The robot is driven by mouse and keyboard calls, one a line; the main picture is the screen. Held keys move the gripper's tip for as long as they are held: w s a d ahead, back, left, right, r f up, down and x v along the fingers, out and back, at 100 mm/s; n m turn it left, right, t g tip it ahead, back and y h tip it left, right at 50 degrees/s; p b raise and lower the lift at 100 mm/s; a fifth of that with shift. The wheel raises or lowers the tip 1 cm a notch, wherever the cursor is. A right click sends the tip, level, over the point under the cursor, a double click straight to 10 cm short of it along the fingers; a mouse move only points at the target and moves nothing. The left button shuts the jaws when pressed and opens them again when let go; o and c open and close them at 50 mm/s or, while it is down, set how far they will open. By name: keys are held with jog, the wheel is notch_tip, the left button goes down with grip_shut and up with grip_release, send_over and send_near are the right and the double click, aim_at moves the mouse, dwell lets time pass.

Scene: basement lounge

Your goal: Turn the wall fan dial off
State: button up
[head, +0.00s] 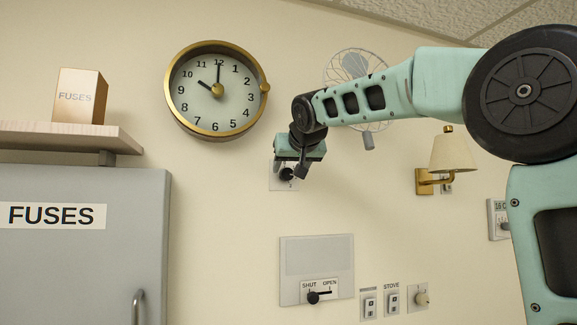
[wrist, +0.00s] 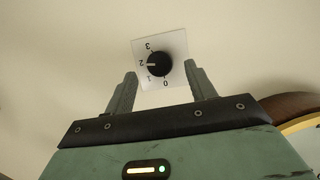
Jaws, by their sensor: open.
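The wall fan dial is a black round knob (wrist: 158,64) on a white plate marked 0, 1, 2 and 3. Its pale pointer mark points at the 2. In the head view the dial (head: 286,174) is on the wall below and right of the clock, partly hidden by my gripper. My gripper (wrist: 161,72) is open and empty, with one finger on each side of the plate's lower part in the wrist view. It also shows in the head view (head: 292,166). The wall fan (head: 349,68) is partly behind my arm.
A gold-rimmed clock (head: 217,113) hangs left of the dial. A wall lamp (head: 453,153) is to its right. Below are a SHUT/OPEN lever panel (head: 317,255), stove switches (head: 392,299) and a fuse cabinet (head: 60,255) at left. The wall between is bare.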

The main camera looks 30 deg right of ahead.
aim_at(286, 174)
jog(key=shift+p+x, duration=0.3)
jog(key=shift+x, duration=1.2)
jog(key=c, duration=1)
jog(key=shift+o, duration=0.2)
